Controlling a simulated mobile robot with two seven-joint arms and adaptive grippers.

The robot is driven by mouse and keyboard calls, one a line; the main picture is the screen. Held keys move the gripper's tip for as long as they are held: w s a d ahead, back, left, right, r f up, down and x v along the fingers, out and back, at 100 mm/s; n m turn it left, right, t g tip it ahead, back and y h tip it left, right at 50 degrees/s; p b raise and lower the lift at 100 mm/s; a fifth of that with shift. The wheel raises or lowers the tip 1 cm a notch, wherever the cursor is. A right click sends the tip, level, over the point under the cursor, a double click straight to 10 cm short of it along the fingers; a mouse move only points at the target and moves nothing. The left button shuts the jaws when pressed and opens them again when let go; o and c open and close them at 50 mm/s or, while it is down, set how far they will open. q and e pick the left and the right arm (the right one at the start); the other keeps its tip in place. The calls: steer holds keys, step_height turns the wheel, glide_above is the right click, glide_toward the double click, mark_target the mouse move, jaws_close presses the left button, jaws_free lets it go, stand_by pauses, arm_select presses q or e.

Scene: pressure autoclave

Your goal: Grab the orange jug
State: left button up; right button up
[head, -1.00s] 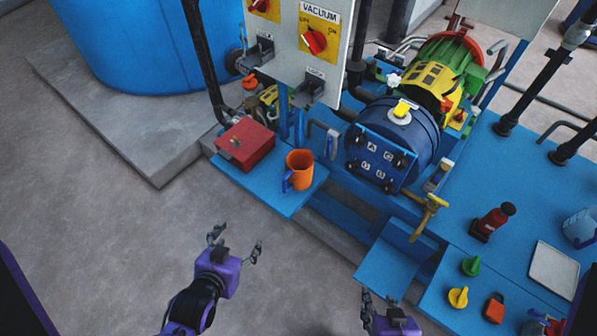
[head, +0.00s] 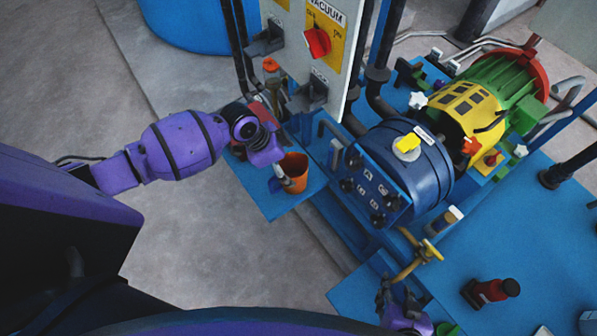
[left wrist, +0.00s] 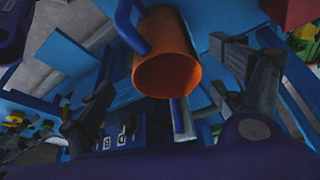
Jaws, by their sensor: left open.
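The orange jug (head: 295,167) with a blue handle stands on a small blue shelf (head: 262,198) in the head view. My left gripper (head: 283,178) is at the jug's left side, its wrist partly covering the jug and the red box. In the left wrist view the jug (left wrist: 166,55) shows its open mouth, with the blue handle (left wrist: 129,22) at upper left. The left gripper's fingers (left wrist: 165,88) are spread wide, with the jug in the space between them. My right gripper (head: 398,298) is at the bottom of the head view, empty and partly seen.
A red box (head: 262,108) is behind my left wrist on the shelf. The grey vacuum panel (head: 322,45) stands behind the jug. The blue autoclave vessel (head: 400,165) and a yellow valve handle (head: 430,250) are to the right. The floor at left is clear.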

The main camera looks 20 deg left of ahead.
arm_select(q)
glide_above(294, 171)
steer(key=s+d, duration=0.1)
steer(key=s, duration=0.3)
step_height(294, 171, down, 7)
steer(key=shift+w+d+f, duration=0.1)
steer(key=shift+w, duration=0.05)
steer(key=c, duration=1.3)
steer(key=shift+r, duration=0.2)
steer(key=shift+c, duration=0.2)
